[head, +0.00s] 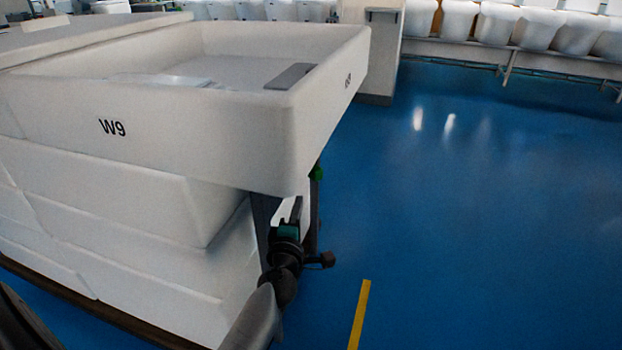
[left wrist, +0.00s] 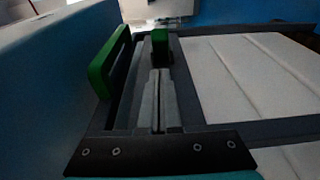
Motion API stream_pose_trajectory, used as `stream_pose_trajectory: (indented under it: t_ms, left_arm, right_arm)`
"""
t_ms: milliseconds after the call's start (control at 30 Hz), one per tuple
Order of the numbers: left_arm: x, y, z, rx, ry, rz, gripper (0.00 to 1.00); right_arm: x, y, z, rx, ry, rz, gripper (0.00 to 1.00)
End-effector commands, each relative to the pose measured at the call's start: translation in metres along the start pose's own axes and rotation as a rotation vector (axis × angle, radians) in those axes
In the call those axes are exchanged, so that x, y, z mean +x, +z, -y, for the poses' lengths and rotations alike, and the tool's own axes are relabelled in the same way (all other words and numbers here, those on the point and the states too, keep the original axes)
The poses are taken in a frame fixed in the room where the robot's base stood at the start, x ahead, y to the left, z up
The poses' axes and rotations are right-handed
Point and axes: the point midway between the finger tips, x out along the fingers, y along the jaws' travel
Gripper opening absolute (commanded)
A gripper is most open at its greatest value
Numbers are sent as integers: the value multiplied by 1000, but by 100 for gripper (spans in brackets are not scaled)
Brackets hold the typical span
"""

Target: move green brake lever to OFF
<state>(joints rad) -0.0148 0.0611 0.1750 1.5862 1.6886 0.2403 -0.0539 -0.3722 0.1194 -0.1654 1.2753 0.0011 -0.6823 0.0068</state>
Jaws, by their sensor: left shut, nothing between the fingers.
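A small green part (head: 317,172) shows in the head view at the top of a dark post, just under the near right corner of the white W9 basin. My left gripper (head: 292,208) is below the basin, left of and lower than this green part. In the left wrist view a long green bar (left wrist: 110,64) stands tilted at the left. A green block (left wrist: 160,46) shows beyond the tips of my left fingers (left wrist: 158,85), which are shut and empty. I cannot tell whether the fingers touch the block, or which green part is the brake lever. My right gripper is out of view.
The white basin (head: 180,135) overhangs my left gripper. Stacked white pieces (head: 100,200) stand close on its left. The blue floor (head: 470,220) is open to the right, with a yellow stripe (head: 360,312). A row of white toilets (head: 500,24) stands at the back.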

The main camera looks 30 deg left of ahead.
Motion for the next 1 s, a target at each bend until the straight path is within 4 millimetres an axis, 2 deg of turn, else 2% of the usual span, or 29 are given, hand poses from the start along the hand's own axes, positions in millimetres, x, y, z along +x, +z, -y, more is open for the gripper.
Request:
stream_pose_trajectory:
  t_ms: [267,600,1000]
  left_arm:
    - [8,1,-1,3,3,2,0]
    - [53,1,0,2,4,3,0]
    - [90,1,0,4,3,4,0]
  right_arm:
    - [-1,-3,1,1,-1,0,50]
    - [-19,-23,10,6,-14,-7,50]
    - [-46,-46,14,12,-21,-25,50]
